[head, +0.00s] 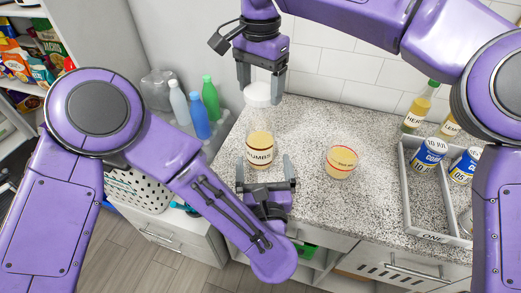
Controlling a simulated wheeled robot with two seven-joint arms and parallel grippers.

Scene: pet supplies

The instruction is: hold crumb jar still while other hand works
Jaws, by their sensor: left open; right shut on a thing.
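The crumb jar (260,151) is a clear jar with tan contents and a label that seems to read "CRUMBS". It stands upright and open-topped near the left end of the speckled counter (312,125). My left gripper (264,163) is open at the jar's near side, a finger to each side of its lower part. I cannot tell whether the fingers touch it. My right gripper (262,84) is above and behind the jar, shut on a white lid (257,96). The lid is held clear of the jar.
A cup (341,162) with a red line and tan contents stands right of the jar. A grey tray (433,237) marked "ONE" holds blue-and-white cans (429,153) at the right. Bottles (201,112) stand left of the counter. The counter between the cup and tray is clear.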

